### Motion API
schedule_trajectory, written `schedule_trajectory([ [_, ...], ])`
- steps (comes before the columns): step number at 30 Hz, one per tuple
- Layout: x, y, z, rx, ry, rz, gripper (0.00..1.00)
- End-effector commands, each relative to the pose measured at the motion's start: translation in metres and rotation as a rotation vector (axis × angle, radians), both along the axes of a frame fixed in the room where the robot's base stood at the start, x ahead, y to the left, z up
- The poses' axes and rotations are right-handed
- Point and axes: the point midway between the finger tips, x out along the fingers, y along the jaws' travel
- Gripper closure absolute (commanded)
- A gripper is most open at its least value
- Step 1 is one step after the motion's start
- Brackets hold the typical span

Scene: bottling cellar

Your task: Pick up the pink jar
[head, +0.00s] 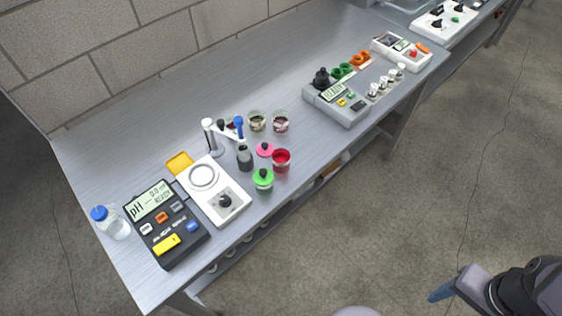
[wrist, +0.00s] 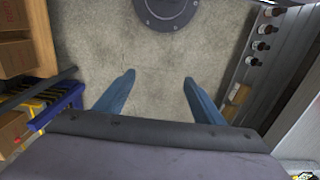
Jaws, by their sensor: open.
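A small open jar (head: 281,161) with deep pink-red colour stands near the front edge of the grey bench in the head view. A flat pink lid (head: 264,149) with a dark knob lies just behind and left of it. A green-lidded jar (head: 263,179) stands close to its front left. My gripper (wrist: 157,86) is open and empty, its two blue fingers spread over bare floor in the wrist view. In the head view a blue fingertip (head: 442,293) shows at the lower right, well away from the bench and the jar. The jar is not in the wrist view.
The bench (head: 160,130) also holds a pH meter (head: 166,222), a white device (head: 212,190), a dark bottle (head: 244,158), and two clear jars (head: 257,121) (head: 281,121) behind. A grey instrument (head: 337,100) stands farther right. Open floor lies between my gripper and the bench.

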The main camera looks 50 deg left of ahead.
Motion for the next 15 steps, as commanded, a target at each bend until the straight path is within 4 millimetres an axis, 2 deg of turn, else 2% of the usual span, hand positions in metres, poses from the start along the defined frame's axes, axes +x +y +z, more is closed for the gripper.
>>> schedule_trajectory([
  [4,0.006,0.003,0.002,0.000,0.000,0.010,0.37],
  [7,0.019,0.009,0.008,0.000,0.001,0.032,0.37],
  [11,0.052,0.027,0.021,0.000,-0.001,0.087,0.37],
  [15,0.098,0.064,0.036,0.000,0.000,0.173,0.37],
])
